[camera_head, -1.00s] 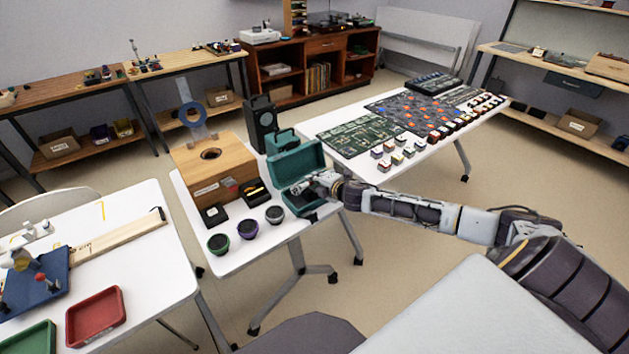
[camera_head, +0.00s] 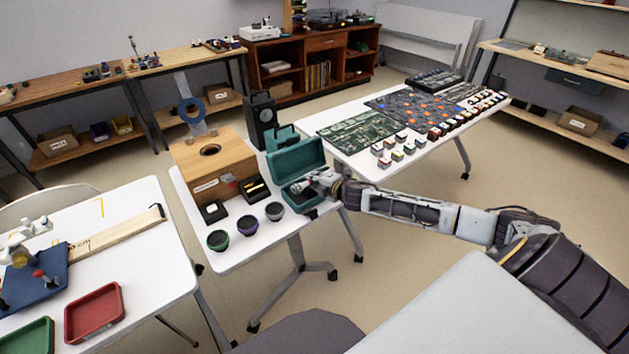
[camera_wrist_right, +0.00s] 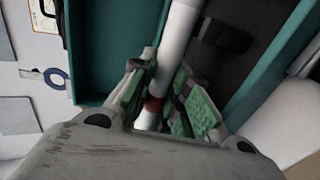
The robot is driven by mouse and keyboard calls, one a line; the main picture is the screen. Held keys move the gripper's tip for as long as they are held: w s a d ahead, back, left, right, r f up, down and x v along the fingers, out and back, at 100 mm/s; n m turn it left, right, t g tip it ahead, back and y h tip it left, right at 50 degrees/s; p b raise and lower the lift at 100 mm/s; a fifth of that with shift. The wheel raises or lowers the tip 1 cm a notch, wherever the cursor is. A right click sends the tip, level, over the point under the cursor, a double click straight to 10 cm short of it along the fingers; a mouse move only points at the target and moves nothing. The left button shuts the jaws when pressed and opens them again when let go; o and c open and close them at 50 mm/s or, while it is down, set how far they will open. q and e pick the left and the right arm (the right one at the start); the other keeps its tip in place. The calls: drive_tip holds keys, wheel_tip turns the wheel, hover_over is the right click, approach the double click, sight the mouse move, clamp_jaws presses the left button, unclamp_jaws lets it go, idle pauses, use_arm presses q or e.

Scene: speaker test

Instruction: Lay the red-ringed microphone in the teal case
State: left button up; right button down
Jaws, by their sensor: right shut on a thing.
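The teal case (camera_head: 296,158) stands open on the middle white table, lid raised at the back. My right gripper (camera_head: 308,184) is at the case's open base. In the right wrist view my right gripper (camera_wrist_right: 165,98) is shut on the white microphone (camera_wrist_right: 176,38), with its red ring (camera_wrist_right: 152,104) between the green finger pads. The microphone's shaft runs away from the fingers over the case's interior (camera_wrist_right: 112,50). I cannot tell whether it touches the case floor.
A wooden box (camera_head: 212,165) and a black speaker (camera_head: 261,118) stand beside the case. Three round cups, green (camera_head: 218,240), purple (camera_head: 246,225) and grey (camera_head: 273,211), stand in front. A red tray (camera_head: 94,313) lies on the left table. Circuit boards (camera_head: 362,130) cover the right table.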

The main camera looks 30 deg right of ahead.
drive_tip(key=shift+f, duration=0.2)
idle(1.5)
drive_tip(key=c, duration=1.3)
unclamp_jaws()
drive_tip(key=shift+s+f, duration=0.15)
drive_tip(key=shift+s, duration=0.1)
drive_tip(key=shift+v, duration=3.85)
drive_tip(key=shift+r+v, duration=0.25)
drive_tip(key=shift+v, duration=1.6)
